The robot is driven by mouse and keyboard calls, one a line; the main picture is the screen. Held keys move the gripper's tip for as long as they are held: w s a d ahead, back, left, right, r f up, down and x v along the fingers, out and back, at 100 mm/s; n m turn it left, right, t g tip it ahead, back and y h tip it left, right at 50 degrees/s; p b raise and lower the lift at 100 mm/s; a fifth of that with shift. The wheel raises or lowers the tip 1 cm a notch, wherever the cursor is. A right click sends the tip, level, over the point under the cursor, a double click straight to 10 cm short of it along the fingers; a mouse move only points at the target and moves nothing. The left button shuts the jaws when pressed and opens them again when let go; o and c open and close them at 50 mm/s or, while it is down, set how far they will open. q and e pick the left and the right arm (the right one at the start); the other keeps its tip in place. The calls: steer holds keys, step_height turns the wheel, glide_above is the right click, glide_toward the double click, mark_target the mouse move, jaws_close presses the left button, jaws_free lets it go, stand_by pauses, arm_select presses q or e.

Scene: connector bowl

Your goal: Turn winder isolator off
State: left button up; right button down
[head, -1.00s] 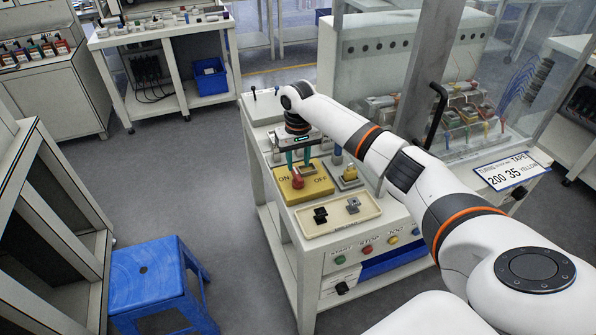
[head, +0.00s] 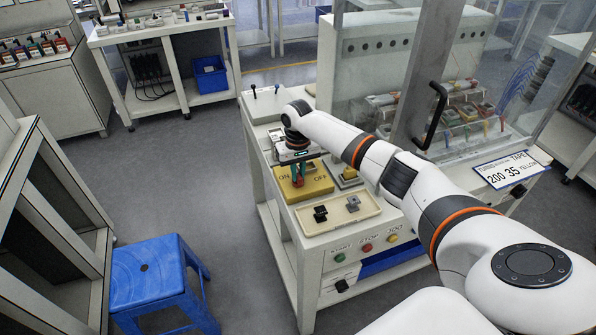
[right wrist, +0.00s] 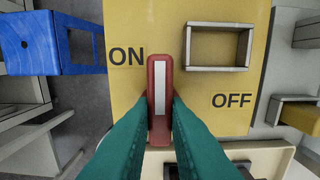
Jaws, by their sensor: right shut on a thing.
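The winder isolator is a yellow box (head: 293,190) marked ON at its left and OFF at its right, on the near left part of the white machine table. Its red handle (right wrist: 160,100), with a pale stripe, stands by the ON label in the right wrist view. My right gripper (right wrist: 160,112) is shut on the red handle, one teal finger on each side. In the head view the right gripper (head: 298,174) is over the box and partly hides the handle. An empty metal frame (right wrist: 219,46) sits on the box above OFF. My left gripper is not in view.
A cream tray (head: 330,230) with two small connectors lies in front of the box. START, STOP and JOG buttons (head: 366,248) are on the front panel. A clear guard with a black handle (head: 436,115) stands at right. A blue stool (head: 150,270) is on the floor at left.

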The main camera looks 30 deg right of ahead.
steer(key=shift+r+m+p, duration=0.2)
steer(key=shift+m+p, duration=0.5)
steer(key=shift+p, duration=0.4)
steer(key=m+p, duration=0.3)
steer(key=p, duration=0.1)
steer(key=m+p, duration=0.2)
steer(key=m, duration=0.1)
steer(key=m+p, duration=0.1)
steer(key=m, duration=0.1)
steer(key=shift+m+p, duration=0.4)
steer(key=m+p, duration=0.1)
steer(key=m, duration=0.1)
steer(key=shift+m, duration=0.3)
steer(key=m+p, duration=0.1)
steer(key=m, duration=0.4)
steer(key=shift+f, duration=0.15)
